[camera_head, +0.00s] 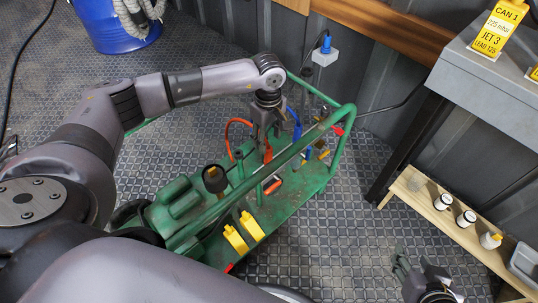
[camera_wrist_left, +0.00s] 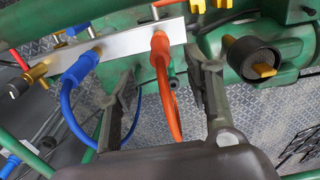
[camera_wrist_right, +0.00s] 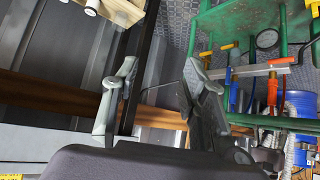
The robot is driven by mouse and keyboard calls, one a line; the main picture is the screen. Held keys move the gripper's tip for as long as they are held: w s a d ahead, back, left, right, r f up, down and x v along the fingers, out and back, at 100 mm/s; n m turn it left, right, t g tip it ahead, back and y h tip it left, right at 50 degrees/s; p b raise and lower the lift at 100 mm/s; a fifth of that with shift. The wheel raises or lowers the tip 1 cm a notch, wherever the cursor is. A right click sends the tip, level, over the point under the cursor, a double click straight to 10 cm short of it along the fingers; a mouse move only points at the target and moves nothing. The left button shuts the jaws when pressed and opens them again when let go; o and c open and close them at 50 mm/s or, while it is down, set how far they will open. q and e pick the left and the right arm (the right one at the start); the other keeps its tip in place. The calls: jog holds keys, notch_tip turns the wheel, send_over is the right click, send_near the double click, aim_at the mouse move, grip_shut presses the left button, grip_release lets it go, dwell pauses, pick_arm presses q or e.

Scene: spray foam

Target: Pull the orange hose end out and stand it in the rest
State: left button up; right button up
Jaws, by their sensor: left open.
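The orange hose end (camera_wrist_left: 160,48) sits at the silver manifold bar (camera_wrist_left: 125,47) in the left wrist view, its hose curving down between my fingers. In the head view the orange hose (camera_head: 231,130) loops on the green cart (camera_head: 300,183). My left gripper (camera_head: 264,135) points down over it; in its wrist view the open fingers (camera_wrist_left: 165,105) lie on either side of the hose, with no clear contact. I cannot clearly tell which part is the rest. My right gripper (camera_head: 420,270) is open and empty, away from the cart, at the lower right.
A blue hose end (camera_wrist_left: 80,67) is beside the orange one. The cart's green top rail (camera_head: 250,185) runs close to my left gripper. A black knob (camera_head: 214,178) and yellow handles (camera_head: 243,233) stand nearby. A wooden shelf (camera_head: 450,228) with small bottles is at right.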

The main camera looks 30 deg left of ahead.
aim_at(268, 148)
pick_arm(q)
notch_tip(268, 148, down, 2)
jog(key=shift+f+b, duration=0.25)
jog(key=shift+b, duration=0.6)
notch_tip(268, 148, down, 2)
jog(key=shift+f+b, duration=0.25)
jog(key=shift+b, duration=0.6)
pick_arm(e)
jog(key=w+a+r+t+y, duration=0.1)
jog(key=w+a+r+t, duration=0.1)
jog(key=w+r+t, duration=0.3)
jog(key=w+a+r+t+y, duration=0.1)
jog(key=w+a+r+t, duration=0.1)
jog(key=r+t, duration=0.35)
pick_arm(q)
jog(key=shift+f+b, duration=0.7)
jog(key=shift+f, duration=0.25)
jog(key=shift+f+b, duration=0.7)
jog(key=shift+f, duration=0.35)
pick_arm(e)
jog(key=s+r+t+y, duration=0.1)
jog(key=s+r+t, duration=0.1)
jog(key=r, duration=0.5)
jog(key=s+r+t+y, duration=0.2)
jog(key=r+t, duration=0.2)
jog(key=r, duration=0.3)
jog(key=shift+s+r+n, duration=0.2)
jog(key=shift+s+n, duration=0.05)
jog(key=shift+n, duration=0.15)
